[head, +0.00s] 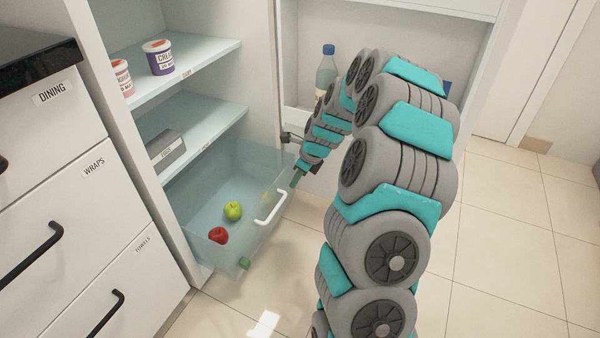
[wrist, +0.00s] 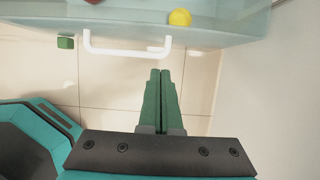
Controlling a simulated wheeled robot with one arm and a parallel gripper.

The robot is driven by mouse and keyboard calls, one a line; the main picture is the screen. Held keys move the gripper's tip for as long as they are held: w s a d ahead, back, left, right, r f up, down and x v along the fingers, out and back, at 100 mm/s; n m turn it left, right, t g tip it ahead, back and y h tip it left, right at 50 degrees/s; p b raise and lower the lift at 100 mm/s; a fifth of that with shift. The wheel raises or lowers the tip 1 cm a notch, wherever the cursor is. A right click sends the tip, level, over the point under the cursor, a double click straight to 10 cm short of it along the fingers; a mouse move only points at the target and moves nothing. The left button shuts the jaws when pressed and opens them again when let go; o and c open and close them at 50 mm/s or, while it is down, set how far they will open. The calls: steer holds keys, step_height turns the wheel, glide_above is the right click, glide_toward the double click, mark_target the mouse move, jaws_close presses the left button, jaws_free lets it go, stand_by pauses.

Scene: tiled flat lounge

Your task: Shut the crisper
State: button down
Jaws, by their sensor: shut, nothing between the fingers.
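The crisper is a clear bluish drawer (head: 190,205) at the bottom of the open fridge, pulled out towards the floor area. Its white handle (head: 271,209) is on the front wall and also shows in the wrist view (wrist: 125,52). A green apple (head: 233,211) and a red apple (head: 218,236) lie inside. A yellow round item (wrist: 180,17) is behind the front wall, by the handle's right end. My gripper (head: 295,180) is shut and empty, near the drawer's front right. In the wrist view its fingertips (wrist: 160,72) point towards the handle's right end, apparently just short of it.
The open fridge door (head: 390,35) with a bottle (head: 327,72) stands to the right, close to my arm. Drawer cabinets (head: 70,200) stand left. The tiled floor (head: 500,250) is clear at right.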

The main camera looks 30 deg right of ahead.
mark_target(276, 189)
steer(key=w+a+f, duration=0.2)
steer(key=w, duration=0.1)
steer(key=shift+a, duration=0.15)
steer(key=shift+w+a, duration=0.25)
steer(key=shift+w, duration=0.2)
steer(key=shift+w, duration=0.1)
